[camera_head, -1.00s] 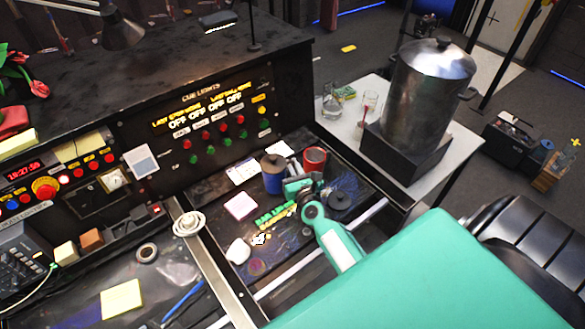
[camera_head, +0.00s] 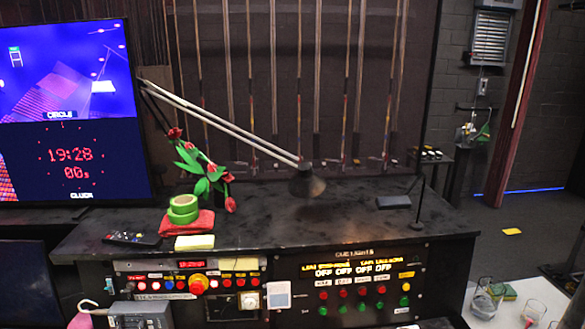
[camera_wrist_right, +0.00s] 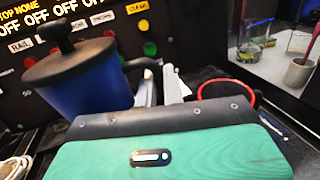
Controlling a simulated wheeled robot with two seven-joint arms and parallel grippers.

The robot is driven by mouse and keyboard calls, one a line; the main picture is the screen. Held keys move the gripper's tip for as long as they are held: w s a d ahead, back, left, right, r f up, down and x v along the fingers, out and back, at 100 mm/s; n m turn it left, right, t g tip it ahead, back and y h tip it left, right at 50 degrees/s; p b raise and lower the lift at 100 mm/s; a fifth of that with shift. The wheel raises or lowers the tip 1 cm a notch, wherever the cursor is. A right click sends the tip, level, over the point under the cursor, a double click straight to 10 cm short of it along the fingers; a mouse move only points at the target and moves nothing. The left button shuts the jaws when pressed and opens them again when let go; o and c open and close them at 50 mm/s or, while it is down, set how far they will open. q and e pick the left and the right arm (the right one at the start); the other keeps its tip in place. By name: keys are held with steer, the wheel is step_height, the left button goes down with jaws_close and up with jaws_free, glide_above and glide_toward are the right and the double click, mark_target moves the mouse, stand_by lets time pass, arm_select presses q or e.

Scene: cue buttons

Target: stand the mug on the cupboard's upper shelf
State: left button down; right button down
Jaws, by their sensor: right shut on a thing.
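A blue lidded mug (camera_wrist_right: 85,88) with a dark lid and round knob fills the left of the right wrist view. Its dark handle points right, toward my right gripper (camera_wrist_right: 162,88). The gripper's pale fingers are shut at that handle, partly hidden behind my green wrist. A red rim (camera_wrist_right: 248,92), which looks like that of another mug, shows just right of the fingers, mostly hidden. The head view shows neither gripper nor the blue mug. No cupboard shelf can be made out.
The console (camera_head: 300,245) with lit buttons stands close ahead. On its top are a desk lamp (camera_head: 307,182), red tulips (camera_head: 205,170), green tape (camera_head: 183,208) and a remote (camera_head: 132,239). A pale table (camera_head: 535,292) with glass beakers (camera_head: 484,302) is at the right.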

step_height(320, 180, down, 10)
steer(key=b, duration=0.8)
steer(key=shift+r, duration=0.15)
steer(key=shift+s+f+b, duration=0.1)
steer(key=shift+f+b, duration=0.25)
steer(key=shift+b, duration=0.15)
steer(key=shift+r+v, duration=0.15)
steer(key=shift+v, duration=0.55)
steer(key=shift+r+v, duration=0.15)
steer(key=shift+v, duration=0.6)
